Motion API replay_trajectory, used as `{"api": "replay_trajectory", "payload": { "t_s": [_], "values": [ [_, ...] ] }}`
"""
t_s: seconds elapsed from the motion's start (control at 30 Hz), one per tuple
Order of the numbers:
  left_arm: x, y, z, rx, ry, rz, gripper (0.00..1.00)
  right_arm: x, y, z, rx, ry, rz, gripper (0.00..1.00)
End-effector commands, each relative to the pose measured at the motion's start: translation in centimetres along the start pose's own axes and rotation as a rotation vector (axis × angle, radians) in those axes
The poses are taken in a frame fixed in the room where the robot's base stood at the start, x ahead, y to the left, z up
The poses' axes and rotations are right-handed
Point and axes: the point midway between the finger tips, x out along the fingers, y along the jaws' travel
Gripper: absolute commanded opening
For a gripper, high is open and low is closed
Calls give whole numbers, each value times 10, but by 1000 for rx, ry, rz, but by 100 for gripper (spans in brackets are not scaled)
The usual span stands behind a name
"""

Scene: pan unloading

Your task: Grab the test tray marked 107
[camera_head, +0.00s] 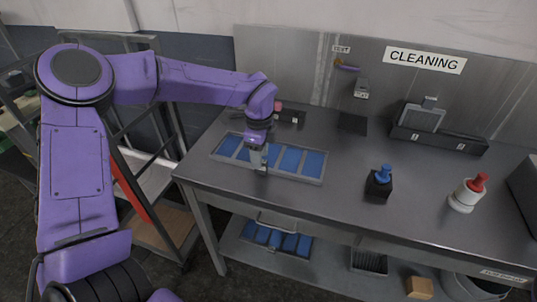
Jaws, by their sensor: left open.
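A flat grey tray with several blue panels (322,182) lies on the left part of the dark grey table. No number 107 can be read on it. My left gripper (264,170) points down over the middle of this tray, close to its panels; whether it touches cannot be told. It is open, and nothing shows between its fingers. The gripper and wrist hide part of the tray's middle. A similar tray with blue panels (291,245) sits on the lower shelf. My right gripper is not in view.
A black holder with a blue-topped item (378,183) and a white bottle with a red top (467,194) stand on the table (335,215). A dark rack (437,138) stands at the back under a CLEANING sign (425,60). The table between tray and holder is clear.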

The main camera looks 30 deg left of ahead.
Motion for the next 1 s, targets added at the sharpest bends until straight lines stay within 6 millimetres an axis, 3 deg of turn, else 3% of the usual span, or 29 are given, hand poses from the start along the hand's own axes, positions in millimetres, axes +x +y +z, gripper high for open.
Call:
{"api": "replay_trajectory", "payload": {
  "t_s": [0.03,0.2,0.4,0.43,0.57,1.0],
  "values": [
    [5,0,-2,0,-3,6,47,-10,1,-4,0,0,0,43],
    [30,-1,-1,-2,-2,2,47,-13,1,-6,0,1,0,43],
    [33,-2,-1,-3,-1,-1,47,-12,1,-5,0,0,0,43],
    [33,-1,0,-3,-1,-1,44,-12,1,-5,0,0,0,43],
    [33,-1,0,-3,-1,-1,1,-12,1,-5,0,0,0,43],
    [24,-2,0,-4,0,-4,0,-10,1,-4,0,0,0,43]
  ]
}}
